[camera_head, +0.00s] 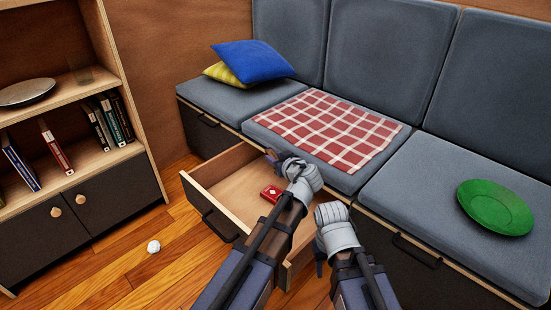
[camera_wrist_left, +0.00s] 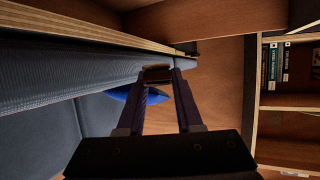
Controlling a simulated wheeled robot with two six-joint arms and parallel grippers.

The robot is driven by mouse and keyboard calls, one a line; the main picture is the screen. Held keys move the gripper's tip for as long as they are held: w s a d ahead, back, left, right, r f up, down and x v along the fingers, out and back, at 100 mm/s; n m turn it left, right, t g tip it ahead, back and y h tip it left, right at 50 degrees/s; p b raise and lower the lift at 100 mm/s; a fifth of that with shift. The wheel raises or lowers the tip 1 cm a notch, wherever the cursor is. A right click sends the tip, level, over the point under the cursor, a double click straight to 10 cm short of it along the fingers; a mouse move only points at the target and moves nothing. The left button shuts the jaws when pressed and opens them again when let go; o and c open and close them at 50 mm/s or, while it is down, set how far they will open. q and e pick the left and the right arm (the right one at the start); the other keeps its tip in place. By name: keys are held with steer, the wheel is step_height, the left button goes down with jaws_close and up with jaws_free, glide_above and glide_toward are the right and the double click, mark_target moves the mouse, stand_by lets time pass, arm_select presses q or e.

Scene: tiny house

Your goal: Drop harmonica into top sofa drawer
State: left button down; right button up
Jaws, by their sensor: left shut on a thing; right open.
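My left gripper (camera_head: 272,156) is over the back part of the drawer, close to the seat edge. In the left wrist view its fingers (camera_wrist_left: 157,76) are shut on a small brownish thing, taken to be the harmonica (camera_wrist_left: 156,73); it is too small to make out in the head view. My right gripper (camera_head: 320,262) is open at the right side of the drawer; its fingertips are mostly hidden.
A red checked cloth (camera_head: 330,130), a blue pillow (camera_head: 252,61), a yellow pillow (camera_head: 222,74) and a green plate (camera_head: 495,207) lie on the sofa. A bookshelf (camera_head: 130,150) stands at left. A crumpled white ball (camera_head: 153,247) lies on the wooden floor.

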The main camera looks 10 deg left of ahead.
mark_target(276, 158)
arm_select(q)
steer(key=c, duration=0.5)
jaws_free()
step_height(276, 158, up, 10)
steer(key=p, duration=1)
